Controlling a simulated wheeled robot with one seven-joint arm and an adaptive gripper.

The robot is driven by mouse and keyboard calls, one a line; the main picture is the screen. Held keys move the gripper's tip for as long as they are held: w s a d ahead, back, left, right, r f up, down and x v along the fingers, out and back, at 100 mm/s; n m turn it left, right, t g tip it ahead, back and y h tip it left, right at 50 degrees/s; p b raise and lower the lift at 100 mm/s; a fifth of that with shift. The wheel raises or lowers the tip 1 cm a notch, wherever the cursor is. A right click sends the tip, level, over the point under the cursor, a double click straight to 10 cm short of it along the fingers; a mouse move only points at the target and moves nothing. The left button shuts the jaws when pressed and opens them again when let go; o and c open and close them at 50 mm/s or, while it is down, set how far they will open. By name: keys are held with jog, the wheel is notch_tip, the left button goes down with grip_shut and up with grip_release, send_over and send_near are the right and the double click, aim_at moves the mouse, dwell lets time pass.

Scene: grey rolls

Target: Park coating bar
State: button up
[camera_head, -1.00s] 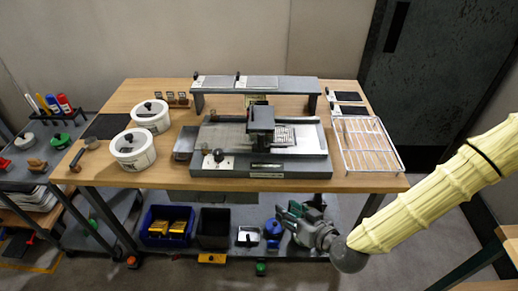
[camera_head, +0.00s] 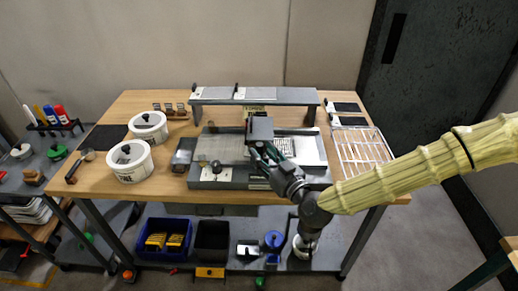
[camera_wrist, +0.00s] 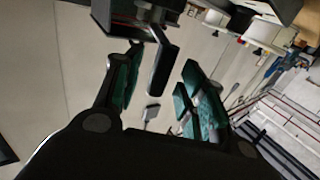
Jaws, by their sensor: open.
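The coating machine (camera_head: 213,182) sits in the middle of the wooden table, with a light flat bed (camera_head: 225,150). Its dark block-shaped carriage (camera_head: 260,127) stands over the bed. The carriage also shows at the top of the wrist view (camera_wrist: 122,14). A dark grey bar-like handle (camera_wrist: 163,68) extends from it between my fingers. My gripper (camera_head: 258,155) is open at the carriage's front side; its green-padded fingers also show in the wrist view (camera_wrist: 161,72). I cannot tell whether either finger touches the handle. My arm hides part of the machine's front right.
A raised grey shelf (camera_head: 290,102) stands behind the machine. A white wire rack (camera_head: 362,147) lies at the right. Blue and black bins (camera_head: 163,236) sit on the lower shelf.

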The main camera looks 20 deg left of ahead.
jog(key=shift+x, duration=1.25)
jog(key=shift+a, duration=0.1)
grip_shut()
